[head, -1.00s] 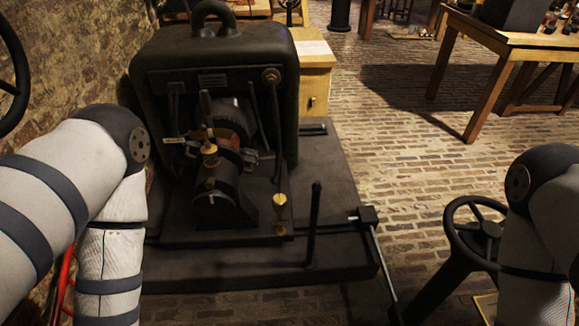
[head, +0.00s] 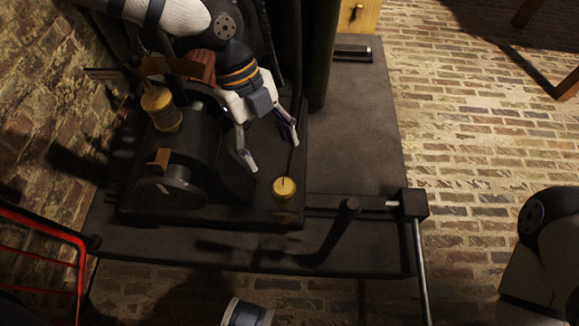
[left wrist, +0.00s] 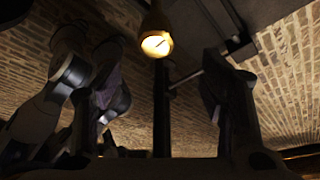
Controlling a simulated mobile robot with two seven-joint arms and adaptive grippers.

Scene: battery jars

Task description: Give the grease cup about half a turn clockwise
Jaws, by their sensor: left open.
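The grease cup, a small brass cup with a round yellow top (head: 284,187), stands upright at the front right corner of the machine's dark base. A thin dark mark shows on its top. My left gripper (head: 269,152) is just behind and above it, fingers spread and pointing down towards it, empty and apart from it. In the left wrist view, the brass cup (left wrist: 156,42) is at the top centre, beyond the open fingers (left wrist: 165,95). Its lit top carries a short dark line. My right gripper is not in view; only part of the right arm shows.
The dark machine (head: 205,160) with another brass fitting (head: 160,106) stands left of the cup. A dark upright lever (head: 340,228) stands to the cup's front right. A red rail (head: 40,232) is at far left.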

